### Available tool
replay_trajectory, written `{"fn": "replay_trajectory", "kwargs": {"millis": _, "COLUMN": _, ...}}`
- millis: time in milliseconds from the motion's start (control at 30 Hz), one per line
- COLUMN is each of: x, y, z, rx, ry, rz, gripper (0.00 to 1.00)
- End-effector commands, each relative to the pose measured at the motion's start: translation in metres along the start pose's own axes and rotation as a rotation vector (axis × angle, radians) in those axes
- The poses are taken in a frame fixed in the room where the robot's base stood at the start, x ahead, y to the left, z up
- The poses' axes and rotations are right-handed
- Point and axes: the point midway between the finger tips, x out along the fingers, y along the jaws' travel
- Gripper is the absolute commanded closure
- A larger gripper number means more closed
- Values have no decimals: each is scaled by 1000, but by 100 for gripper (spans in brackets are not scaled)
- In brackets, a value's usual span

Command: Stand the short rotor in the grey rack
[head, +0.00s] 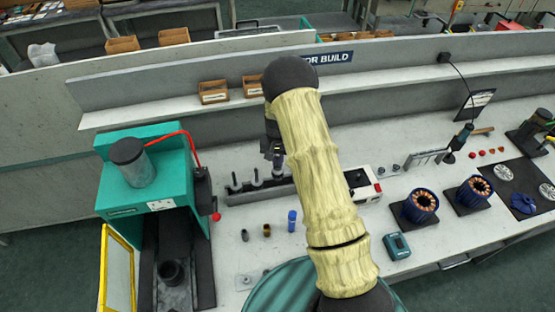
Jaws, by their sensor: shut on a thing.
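The dark grey rack (240,198) lies along the bench, right of the teal press. Slim grey pieces stand up from its left and middle parts.
The teal press (150,190) stands at left. A blue cylinder (292,222) and two small cylinders (266,230) stand in front of the rack. A white box with a red button (366,186) is right of my arm. Two copper-wound stators (420,203) stand farther right.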

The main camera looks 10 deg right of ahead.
Motion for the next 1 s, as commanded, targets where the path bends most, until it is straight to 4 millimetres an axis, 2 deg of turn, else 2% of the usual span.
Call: {"fn": "replay_trajectory", "kwargs": {"millis": 1000, "x": 6, "y": 0, "z": 0, "rx": 0, "ry": 2, "rz": -1, "gripper": 100}}
